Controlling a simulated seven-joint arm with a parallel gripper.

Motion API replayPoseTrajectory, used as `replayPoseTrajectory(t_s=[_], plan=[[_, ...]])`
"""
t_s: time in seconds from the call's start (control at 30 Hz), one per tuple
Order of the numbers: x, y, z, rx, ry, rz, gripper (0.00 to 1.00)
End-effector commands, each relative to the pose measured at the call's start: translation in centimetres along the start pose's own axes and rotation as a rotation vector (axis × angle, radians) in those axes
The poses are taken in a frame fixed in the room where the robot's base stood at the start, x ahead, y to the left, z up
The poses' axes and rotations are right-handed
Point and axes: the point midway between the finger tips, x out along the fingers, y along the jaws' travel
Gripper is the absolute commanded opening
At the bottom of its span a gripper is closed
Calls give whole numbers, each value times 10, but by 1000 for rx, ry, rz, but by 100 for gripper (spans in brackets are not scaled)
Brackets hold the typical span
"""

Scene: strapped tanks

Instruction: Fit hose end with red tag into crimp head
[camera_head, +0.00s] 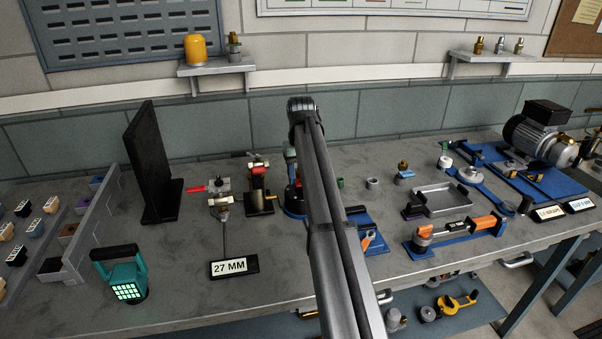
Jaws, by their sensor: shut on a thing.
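My arm rises through the middle of the view to a dark joint. My gripper and anything in it are hidden behind the arm. A small fitting with red and pale parts (257,166) shows on top of a dark, brass-based block (258,200), left of the arm. Left of it, a metal fitting with a red handle (212,186) stands above a thin upright rod. I cannot tell which of these, if any, is the tagged hose end or the crimp head. An orange and grey tool (460,229) lies in a blue cradle at right.
A "27 MM" sign (234,267) and a teal lamp (123,277) stand at front left. A tall black panel (153,165) stands behind them. A metal tray (441,199) and a motor pump (535,133) are at right. The bench between lamp and sign is clear.

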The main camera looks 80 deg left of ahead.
Motion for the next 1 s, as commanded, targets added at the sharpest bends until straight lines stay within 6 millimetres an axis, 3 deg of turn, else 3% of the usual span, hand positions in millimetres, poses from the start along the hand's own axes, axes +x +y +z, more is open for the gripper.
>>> replayPoseTrajectory(t_s=[1.0], plan=[[21, 0, 0, 0, -1, 0, 17]])
